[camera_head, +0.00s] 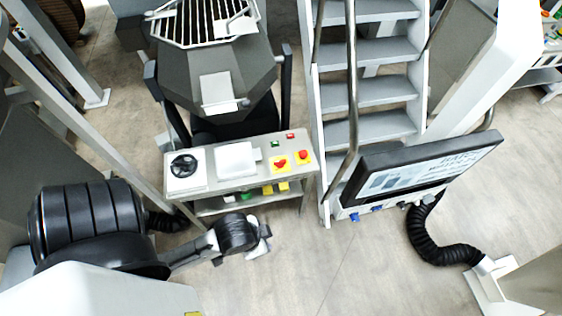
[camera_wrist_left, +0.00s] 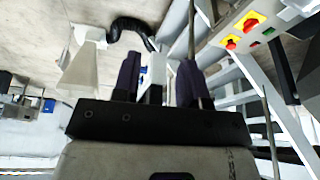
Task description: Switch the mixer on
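The mixer's control panel (camera_head: 235,184) is a steel box in the middle of the head view. On its top are a black rotary knob (camera_head: 183,166), a red switch on a yellow plate (camera_head: 280,163), a red push button on yellow (camera_head: 303,156), and small green (camera_head: 275,144) and red (camera_head: 290,136) buttons. Part of the panel shows at the upper right of the left wrist view, with the green button (camera_wrist_left: 267,31). My left gripper (camera_head: 264,240) is in front of and below the panel, apart from it. Its fingers (camera_wrist_left: 158,78) stand apart and look empty. My right gripper is out of view.
A grey hopper with a grille (camera_head: 205,25) stands behind the panel. Metal stairs (camera_head: 370,92) with a handrail and a tilted screen (camera_head: 420,165) are to the right. A black hose (camera_head: 430,240) runs below the screen. The floor before the panel is clear.

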